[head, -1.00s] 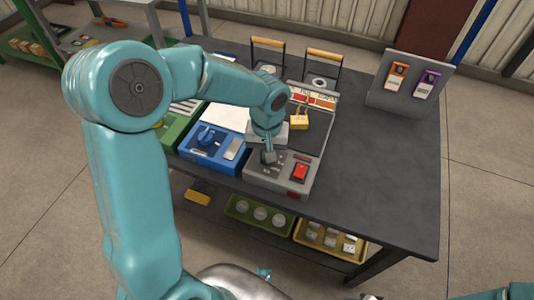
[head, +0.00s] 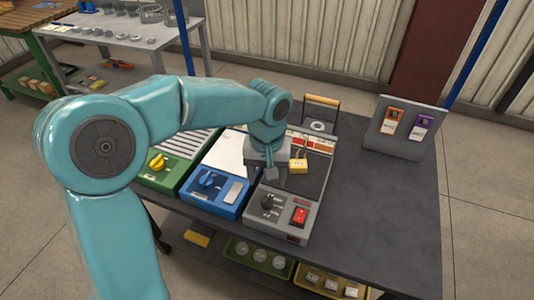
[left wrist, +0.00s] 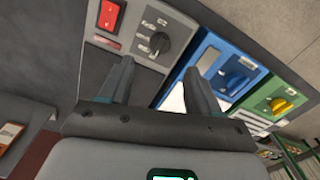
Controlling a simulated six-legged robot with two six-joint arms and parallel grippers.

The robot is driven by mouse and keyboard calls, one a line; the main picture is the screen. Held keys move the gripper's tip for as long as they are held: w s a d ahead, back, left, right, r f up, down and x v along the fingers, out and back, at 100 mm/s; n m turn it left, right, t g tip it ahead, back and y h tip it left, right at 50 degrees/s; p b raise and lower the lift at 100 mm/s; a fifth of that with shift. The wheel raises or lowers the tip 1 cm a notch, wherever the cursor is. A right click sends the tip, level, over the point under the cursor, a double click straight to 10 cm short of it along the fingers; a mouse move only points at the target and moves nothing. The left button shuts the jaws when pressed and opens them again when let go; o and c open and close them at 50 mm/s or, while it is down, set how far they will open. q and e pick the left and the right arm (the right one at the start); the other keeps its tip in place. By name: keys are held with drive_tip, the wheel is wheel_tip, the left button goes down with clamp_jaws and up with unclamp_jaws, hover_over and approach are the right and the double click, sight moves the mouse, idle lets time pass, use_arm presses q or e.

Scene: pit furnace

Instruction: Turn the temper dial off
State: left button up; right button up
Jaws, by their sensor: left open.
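Three control boxes with dials stand along the table's front edge. The grey box (head: 252,215) has a black dial (head: 268,201) and a red switch (head: 300,215). The blue box (head: 200,198) has a blue dial (head: 208,179); the green box (head: 150,180) has a yellow dial (head: 157,162). I cannot read which is the temper dial. My left gripper (head: 271,174) is open and empty, above and behind the black dial. In the left wrist view the black dial (left wrist: 160,43) lies beyond the open fingers (left wrist: 160,72), apart from them. My right gripper is not in view.
A handled fixture (head: 320,112) stands at the back. A grey stand (head: 388,125) holds orange and purple tagged items. The dark tabletop (head: 375,200) is clear on the right. Bins sit below the front edge.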

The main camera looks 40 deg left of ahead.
use_arm(q)
wheel_tip(320, 180, up, 7)
drive_tip(key=shift+f+p, duration=0.15)
drive_tip(key=shift+p, duration=0.3)
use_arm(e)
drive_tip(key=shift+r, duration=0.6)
